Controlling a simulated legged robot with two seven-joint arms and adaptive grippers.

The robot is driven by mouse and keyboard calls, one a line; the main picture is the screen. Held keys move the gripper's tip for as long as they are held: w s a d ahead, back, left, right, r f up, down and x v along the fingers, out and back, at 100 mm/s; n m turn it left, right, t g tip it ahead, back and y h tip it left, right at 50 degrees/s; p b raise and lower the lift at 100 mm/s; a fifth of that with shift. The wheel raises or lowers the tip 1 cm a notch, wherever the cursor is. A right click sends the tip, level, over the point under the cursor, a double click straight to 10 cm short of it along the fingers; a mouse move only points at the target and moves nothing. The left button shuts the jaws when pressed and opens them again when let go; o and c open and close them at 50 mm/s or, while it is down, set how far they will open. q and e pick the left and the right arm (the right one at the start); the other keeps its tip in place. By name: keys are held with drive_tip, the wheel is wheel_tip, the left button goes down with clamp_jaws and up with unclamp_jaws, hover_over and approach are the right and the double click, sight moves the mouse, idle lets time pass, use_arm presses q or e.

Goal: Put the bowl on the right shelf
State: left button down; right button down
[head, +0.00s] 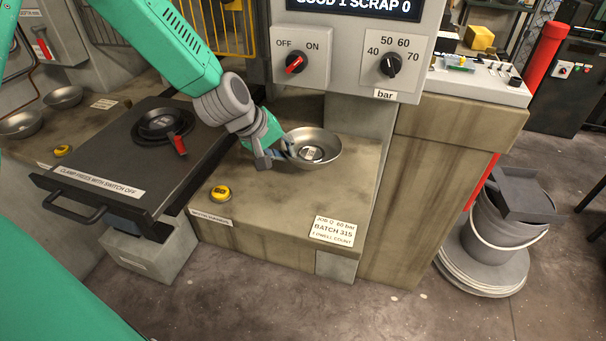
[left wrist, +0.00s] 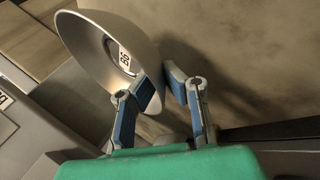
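The metal bowl (head: 328,147) is upright over the right shelf (head: 340,190), below the OFF/ON switch panel; it appears to rest there. A printed label shows inside it. My left gripper (head: 275,158) is at the bowl's left rim. In the left wrist view the bowl (left wrist: 98,55) looks tilted because of the camera angle. The left gripper (left wrist: 160,88) has its fingers apart, one over the bowl's inside and one outside, with the thin rim between them. I see no firm pinch. My right gripper is not in view.
A yellow button (head: 220,193) sits at the shelf's front left. A black clamp plate (head: 105,150) with a handle stands at left. Two more bowls (head: 64,97) (head: 20,124) lie on the far-left surface. The panel (head: 345,45) overhangs the shelf's back. A bucket (head: 500,230) stands at right.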

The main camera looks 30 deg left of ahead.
sight(295, 176)
use_arm(q)
drive_tip(key=shift+f, duration=0.95)
drive_tip(key=f, duration=0.1)
drive_tip(key=d+f, duration=0.1)
drive_tip(key=f, duration=0.1)
drive_tip(key=shift+f, duration=0.25)
drive_tip(key=c, duration=2)
unclamp_jaws()
drive_tip(key=shift+a, duration=0.4)
drive_tip(key=shift+s+r, duration=0.2)
drive_tip(key=shift+r, duration=0.25)
drive_tip(key=p+v, duration=0.1)
drive_tip(key=v, duration=1)
drive_tip(key=shift+s, duration=0.15)
